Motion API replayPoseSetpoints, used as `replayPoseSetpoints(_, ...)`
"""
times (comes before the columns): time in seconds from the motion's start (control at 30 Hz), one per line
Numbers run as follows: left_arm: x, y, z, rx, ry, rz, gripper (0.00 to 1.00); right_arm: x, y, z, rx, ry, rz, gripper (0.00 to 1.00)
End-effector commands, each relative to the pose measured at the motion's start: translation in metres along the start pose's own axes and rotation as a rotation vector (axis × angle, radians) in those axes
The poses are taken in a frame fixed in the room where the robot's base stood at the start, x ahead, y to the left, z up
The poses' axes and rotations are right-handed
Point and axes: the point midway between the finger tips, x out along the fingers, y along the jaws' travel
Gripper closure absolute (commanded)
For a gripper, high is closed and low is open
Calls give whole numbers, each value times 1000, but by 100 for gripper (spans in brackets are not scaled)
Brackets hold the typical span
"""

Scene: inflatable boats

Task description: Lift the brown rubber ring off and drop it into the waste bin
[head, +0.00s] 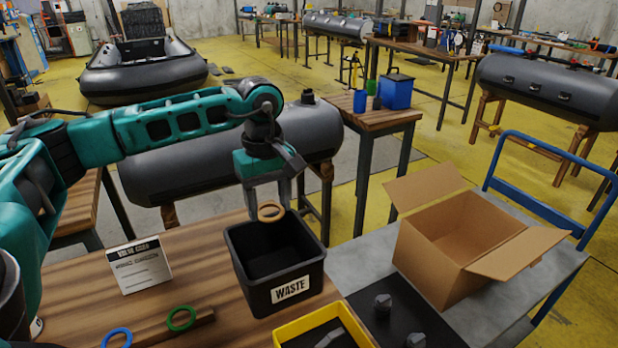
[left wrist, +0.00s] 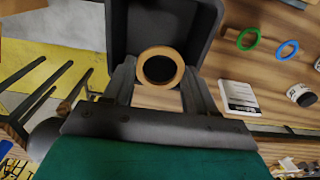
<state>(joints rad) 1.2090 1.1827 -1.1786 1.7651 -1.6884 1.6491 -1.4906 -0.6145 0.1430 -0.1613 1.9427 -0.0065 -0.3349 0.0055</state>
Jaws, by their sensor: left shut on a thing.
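The brown rubber ring (head: 271,211) is held in my left gripper (head: 268,203), just above the back rim of the waste bin. The left wrist view also shows the ring (left wrist: 160,53) between the two fingertips (left wrist: 160,80), with the dark bin around and beyond it. The black waste bin (head: 305,268) stands open on the wooden table, with a white WASTE label on its front; the part of its inside that shows looks empty. My right gripper is not in view.
A green ring (head: 181,318) and a blue ring (head: 116,338) lie left of the bin. A white card (head: 140,267) stands behind them. A yellow tray (head: 285,338) is in front of the bin. An open cardboard box (head: 450,250) stands on the trolley at the right.

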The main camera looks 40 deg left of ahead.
Motion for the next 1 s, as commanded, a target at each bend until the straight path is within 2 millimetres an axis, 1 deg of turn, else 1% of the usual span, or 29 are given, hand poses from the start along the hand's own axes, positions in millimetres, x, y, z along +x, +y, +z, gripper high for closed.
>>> replayPoseSetpoints(0.17, 2, -3, -5, 8, 4, -2, 53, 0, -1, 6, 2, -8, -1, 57)
replayPoseSetpoints(0.27, 9, -3, -5, 8, 4, -1, 53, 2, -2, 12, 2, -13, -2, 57)
replayPoseSetpoints(0.5, 33, -3, -4, 7, 4, -1, 53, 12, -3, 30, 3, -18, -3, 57)
replayPoseSetpoints(0.6, 38, -3, -5, 6, 4, -1, 53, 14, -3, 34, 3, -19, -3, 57)
replayPoseSetpoints(0.87, 39, -3, -4, 6, 4, -1, 53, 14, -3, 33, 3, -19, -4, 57)
replayPoseSetpoints(0.9, 39, -3, -4, 6, 4, -1, 42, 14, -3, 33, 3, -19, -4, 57)
replayPoseSetpoints(1.0, 39, -3, -4, 6, 4, -1, 32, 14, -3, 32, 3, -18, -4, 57)
